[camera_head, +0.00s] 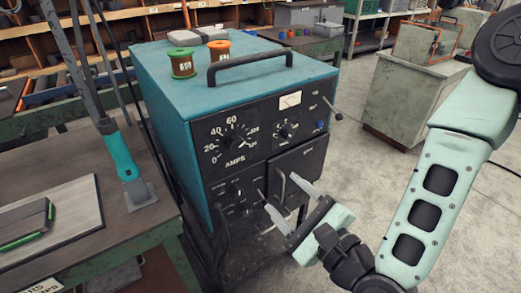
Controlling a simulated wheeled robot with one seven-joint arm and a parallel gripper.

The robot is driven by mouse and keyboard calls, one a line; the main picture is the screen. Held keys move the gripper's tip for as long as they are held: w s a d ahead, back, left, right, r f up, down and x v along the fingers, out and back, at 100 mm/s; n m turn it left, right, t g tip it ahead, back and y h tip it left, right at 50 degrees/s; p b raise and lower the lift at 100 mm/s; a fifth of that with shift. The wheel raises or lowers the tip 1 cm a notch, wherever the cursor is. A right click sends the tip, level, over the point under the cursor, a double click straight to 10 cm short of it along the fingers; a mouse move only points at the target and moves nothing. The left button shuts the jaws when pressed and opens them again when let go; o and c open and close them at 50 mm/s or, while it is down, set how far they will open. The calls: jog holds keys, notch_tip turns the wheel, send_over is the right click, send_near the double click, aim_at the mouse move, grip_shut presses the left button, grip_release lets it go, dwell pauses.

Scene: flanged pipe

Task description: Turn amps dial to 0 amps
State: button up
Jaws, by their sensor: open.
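The amps dial (231,140) is a black knob on the upper left of the dark front panel of a teal welding machine (165,90). White numbers from 0 at lower left up past 60 ring it, with "AMPS" printed below. Where its pointer stands is too small to tell. My gripper (273,199) is open and empty, below and to the right of the dial, in front of the lower panel. Its two pale fingers point up and left toward the machine. It appears apart from the dial.
A smaller dial (285,131) and a meter (290,100) sit right of the amps dial. A panel handle (281,186) is near my fingers. Green (182,63) and orange (219,52) spools stand on top behind a carrying handle (265,65).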

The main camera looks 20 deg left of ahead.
aim_at(238, 147)
jog(key=x, duration=1.5)
jog(key=shift+w+a+r, duration=0.1)
jog(key=shift+w+a, duration=0.1)
jog(key=shift+w, duration=0.05)
jog(key=shift+x, duration=0.85)
jog(key=c, duration=1)
